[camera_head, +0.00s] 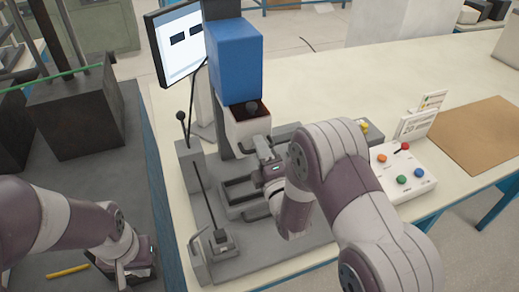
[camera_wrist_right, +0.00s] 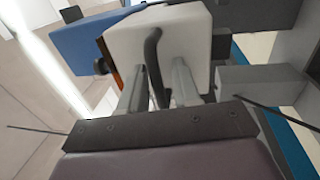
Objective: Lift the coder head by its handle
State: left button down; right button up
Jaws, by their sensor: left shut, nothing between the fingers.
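The coder head appears to be the white block (camera_head: 247,128) below the blue housing (camera_head: 235,58) on the machine column. It also fills the top middle of the right wrist view (camera_wrist_right: 185,35). Its dark bent handle (camera_wrist_right: 153,60) stands out from the white face. My right gripper (camera_head: 265,147) is at the front of the head. In the wrist view its two fingers (camera_wrist_right: 158,88) are spread, one on each side of the handle, with gaps visible; contact with the white face is unclear. My left gripper (camera_head: 135,268) is low at the left, shut and empty, away from the machine.
A monitor (camera_head: 178,45) is behind. A button box (camera_head: 403,172) and brown mat (camera_head: 485,135) lie right. A yellow stick (camera_head: 68,271) is near my left gripper.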

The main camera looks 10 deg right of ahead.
jog(key=b+v, duration=0.3)
jog(key=v, duration=0.9)
jog(key=shift+s+b, duration=0.3)
jog(key=shift+s, duration=0.05)
jog(key=shift+f, duration=0.15)
